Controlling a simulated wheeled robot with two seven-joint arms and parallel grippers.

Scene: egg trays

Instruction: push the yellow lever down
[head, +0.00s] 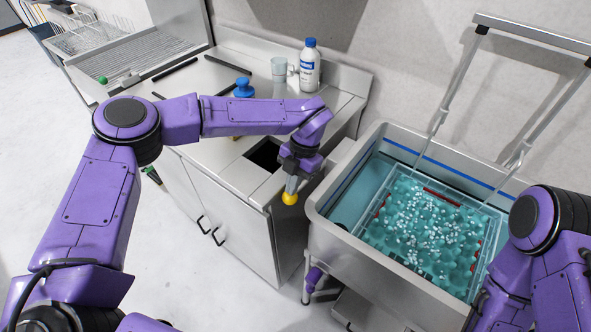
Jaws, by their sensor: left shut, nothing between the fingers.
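The yellow lever's round knob (290,198) shows at the front edge of the steel counter, left of the sink basin. My left gripper (292,184) is shut and empty, pointing down just above the knob. It looks very close to the knob, but I cannot tell whether they touch. The gripper and wrist hide the rest of the lever. My right arm comes in at the right edge, and its gripper is out of view.
The steel basin (322,223) holds a crate of teal egg trays (385,240) in water, with a metal frame (457,85) rising behind. A white bottle (309,68), a clear cup (278,68) and a blue knobbed object (243,87) stand on the counter. A dark opening (265,153) lies beside my left wrist.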

